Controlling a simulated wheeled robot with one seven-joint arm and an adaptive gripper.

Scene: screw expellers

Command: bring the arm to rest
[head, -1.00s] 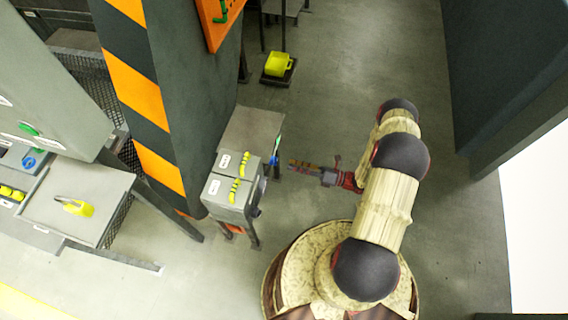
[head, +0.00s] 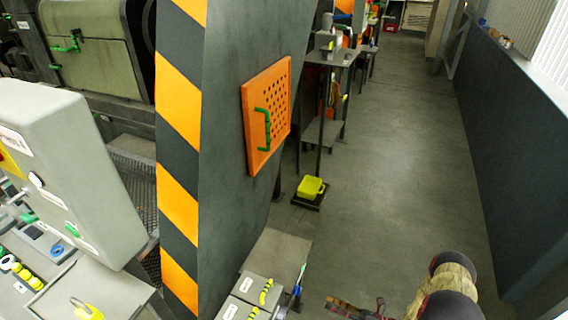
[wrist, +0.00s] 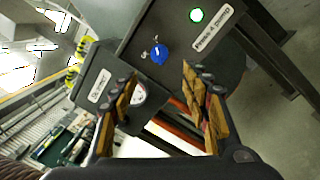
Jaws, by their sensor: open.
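My gripper (wrist: 160,105) is open and empty in the wrist view, its two wooden-looking fingers spread apart. The fingers look apart from the boxes. In the head view my gripper (head: 352,308) shows at the bottom edge, to the right of the small grey boxes (head: 258,288). My arm is cut off by the lower edge there.
A striped column (head: 225,130) with an orange perforated panel (head: 266,115) stands left of centre. A yellow container (head: 312,188) sits on a black base (head: 318,201) on the floor. A grey cabinet (head: 75,180) is at left, a dark wall (head: 520,140) at right. The aisle floor between is clear.

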